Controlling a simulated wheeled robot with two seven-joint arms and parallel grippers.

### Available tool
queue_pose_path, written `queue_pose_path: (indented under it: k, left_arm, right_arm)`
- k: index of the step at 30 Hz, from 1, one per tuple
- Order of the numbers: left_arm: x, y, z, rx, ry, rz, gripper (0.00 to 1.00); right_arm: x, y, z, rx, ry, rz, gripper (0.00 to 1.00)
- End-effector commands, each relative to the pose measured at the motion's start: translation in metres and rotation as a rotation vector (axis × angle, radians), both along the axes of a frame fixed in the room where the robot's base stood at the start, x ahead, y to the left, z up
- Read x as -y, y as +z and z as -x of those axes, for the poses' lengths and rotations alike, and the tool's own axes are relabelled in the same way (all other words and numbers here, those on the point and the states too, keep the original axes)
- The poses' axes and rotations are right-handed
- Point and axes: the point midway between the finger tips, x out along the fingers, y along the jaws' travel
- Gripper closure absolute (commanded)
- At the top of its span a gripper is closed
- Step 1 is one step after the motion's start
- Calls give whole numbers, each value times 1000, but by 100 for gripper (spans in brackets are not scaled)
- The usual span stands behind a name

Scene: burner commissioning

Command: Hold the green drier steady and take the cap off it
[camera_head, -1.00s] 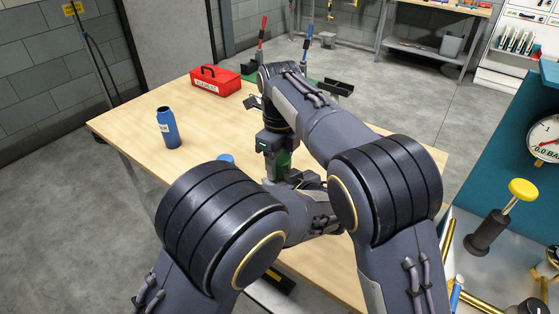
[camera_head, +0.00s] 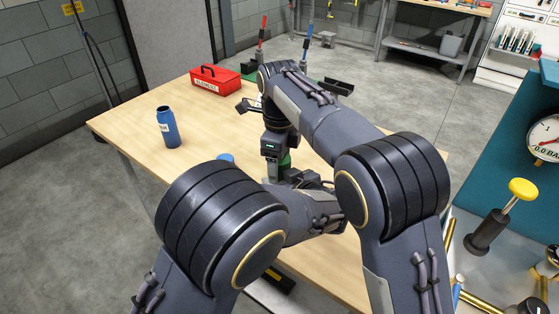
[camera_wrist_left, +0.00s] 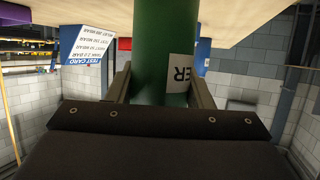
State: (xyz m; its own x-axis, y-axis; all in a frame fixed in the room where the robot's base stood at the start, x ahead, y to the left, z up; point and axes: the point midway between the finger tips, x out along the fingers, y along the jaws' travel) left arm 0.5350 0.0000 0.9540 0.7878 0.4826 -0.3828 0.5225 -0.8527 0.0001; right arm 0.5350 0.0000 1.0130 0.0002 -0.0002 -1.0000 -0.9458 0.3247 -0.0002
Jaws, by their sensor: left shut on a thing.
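The green drier (camera_wrist_left: 164,50) stands between the two fingers of my left gripper (camera_wrist_left: 164,88) in the left wrist view, with part of a white label showing. My left gripper is shut on it. In the head view only a small patch of the drier (camera_head: 285,161) shows, behind my grippers. My right gripper (camera_head: 275,151) points down from above, right over the drier. Its fingertips and the cap are hidden, so I cannot tell whether it grips the cap.
A blue bottle (camera_head: 168,128) stands on the wooden table (camera_head: 125,122) at left. A red toolbox (camera_head: 215,80) is at the back. A small blue thing (camera_head: 226,157) is partly hidden by my left arm. A gauge panel (camera_head: 530,100) and yellow-topped knob (camera_head: 522,189) are at right.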

Motion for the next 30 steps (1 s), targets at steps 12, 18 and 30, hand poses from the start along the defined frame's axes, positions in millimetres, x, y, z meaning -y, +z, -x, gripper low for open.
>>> queue_pose_path:
  k: [12, 18, 30]
  left_arm:
    - [0, 0, 0, 1, 0, -1, 100]
    - [0, 0, 0, 1, 0, -1, 100]
    - [0, 1, 0, 1, 0, -1, 100]
  right_arm:
    - [0, 27, -1, 3, -1, -1, 31]
    - [0, 44, 0, 1, -1, -1, 32]
    - [-2, 66, 0, -8, 73, 1, 35]
